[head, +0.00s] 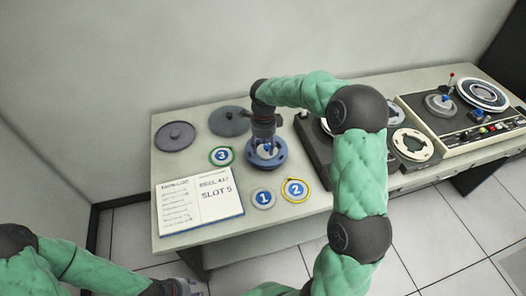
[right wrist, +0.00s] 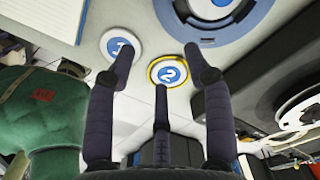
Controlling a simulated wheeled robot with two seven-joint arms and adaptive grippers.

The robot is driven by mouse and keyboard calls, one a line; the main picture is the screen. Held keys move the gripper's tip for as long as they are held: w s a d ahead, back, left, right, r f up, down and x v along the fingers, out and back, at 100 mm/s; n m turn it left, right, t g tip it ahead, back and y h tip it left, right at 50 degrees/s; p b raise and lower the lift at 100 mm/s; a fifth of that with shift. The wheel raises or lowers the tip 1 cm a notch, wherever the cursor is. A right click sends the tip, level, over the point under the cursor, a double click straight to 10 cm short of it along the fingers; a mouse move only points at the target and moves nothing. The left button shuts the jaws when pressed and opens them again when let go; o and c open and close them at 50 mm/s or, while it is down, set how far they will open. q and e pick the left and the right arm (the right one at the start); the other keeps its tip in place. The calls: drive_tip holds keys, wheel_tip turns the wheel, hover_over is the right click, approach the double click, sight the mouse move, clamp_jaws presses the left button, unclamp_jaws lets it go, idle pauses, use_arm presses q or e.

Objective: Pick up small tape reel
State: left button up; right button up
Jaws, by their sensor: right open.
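A round blue reel-like piece (head: 279,161) with a pale ring and blue centre sits on the table, directly under my right gripper (head: 266,138). Its blue rim shows at the top of the right wrist view (right wrist: 258,14). My right gripper's fingers (right wrist: 161,58) are spread and empty, with no contact visible. Other reels are a dark flat one (head: 175,135), a second dark one (head: 229,121) and a white one (head: 413,146). I cannot tell for certain which reel is the small one. My left gripper (head: 184,287) is partly cut off at the bottom edge.
Numbered discs 1 (head: 263,199), 2 (head: 295,190) and 3 (head: 221,156) lie around the blue piece. An open booklet (head: 200,205) reading "SLOT 5" lies at front left. A tape machine (head: 470,125) stands at right. My right arm hides part of the table.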

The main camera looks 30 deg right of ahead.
drive_tip(key=f, duration=0.1)
drive_tip(key=b, duration=0.2)
hover_over(264, 165)
drive_tip(key=f, duration=0.5)
drive_tip(key=shift+a+f, duration=0.2)
drive_tip(key=shift+f, duration=0.05)
drive_tip(key=f, duration=0.2)
drive_tip(key=f+b, duration=0.1)
drive_tip(key=f, duration=0.2)
drive_tip(key=shift+w+d, duration=0.1)
drive_tip(key=shift+d, duration=0.1)
clamp_jaws()
